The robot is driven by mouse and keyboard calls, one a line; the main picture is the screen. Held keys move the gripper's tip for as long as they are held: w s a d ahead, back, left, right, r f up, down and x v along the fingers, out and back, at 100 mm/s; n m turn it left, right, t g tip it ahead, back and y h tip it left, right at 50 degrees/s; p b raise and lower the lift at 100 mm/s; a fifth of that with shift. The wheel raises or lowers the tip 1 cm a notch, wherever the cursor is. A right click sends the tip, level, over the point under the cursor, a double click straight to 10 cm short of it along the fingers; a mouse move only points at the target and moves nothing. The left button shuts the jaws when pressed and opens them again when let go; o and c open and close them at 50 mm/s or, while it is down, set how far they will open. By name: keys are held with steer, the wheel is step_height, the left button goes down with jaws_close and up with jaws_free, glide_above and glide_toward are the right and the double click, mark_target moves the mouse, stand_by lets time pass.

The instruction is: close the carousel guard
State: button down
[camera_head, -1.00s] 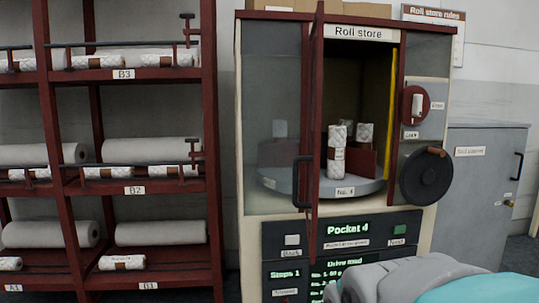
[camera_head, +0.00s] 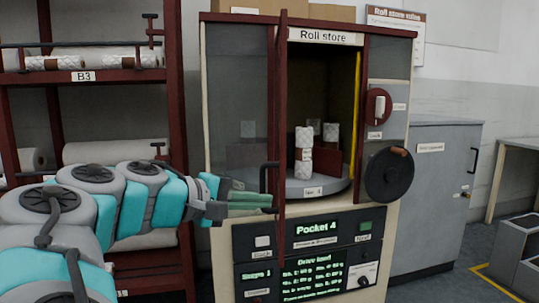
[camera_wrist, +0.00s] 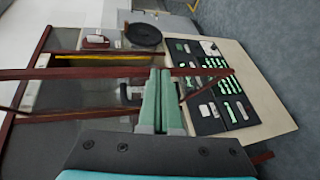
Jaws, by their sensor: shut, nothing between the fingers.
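The carousel guard (camera_head: 283,110), a dark red framed panel, stands swung out from the Roll store cabinet, seen nearly edge-on. The opening to its right is uncovered. Its black handle (camera_head: 268,178) is on its left face. Inside, the grey carousel (camera_head: 330,186) carries white rolls (camera_head: 304,143). My gripper (camera_head: 275,204) comes in from the left, green fingers shut and empty, tips by the lower end of the handle and the guard's edge. In the wrist view the fingertips (camera_wrist: 159,72) overlap the guard's red frame (camera_wrist: 85,73); whether they touch it is unclear.
A dark red rack (camera_head: 178,90) with rolls stands at left behind my arm. The cabinet has a black wheel (camera_head: 389,175) and a control panel (camera_head: 318,262) reading Pocket 4. A grey cupboard (camera_head: 428,200) stands at right. Open floor shows at lower right.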

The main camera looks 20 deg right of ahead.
steer(key=w+a+r+n+t+h, duration=0.1)
steer(key=w+a+r+t+h, duration=0.1)
steer(key=a+r+t, duration=0.5)
steer(key=w+d+f+g+p, duration=0.1)
steer(key=w+d+g+p, duration=0.1)
steer(key=d, duration=0.8)
steer(key=shift+w+g, duration=0.7)
steer(key=shift+w, duration=0.15)
steer(key=shift+d, duration=0.2)
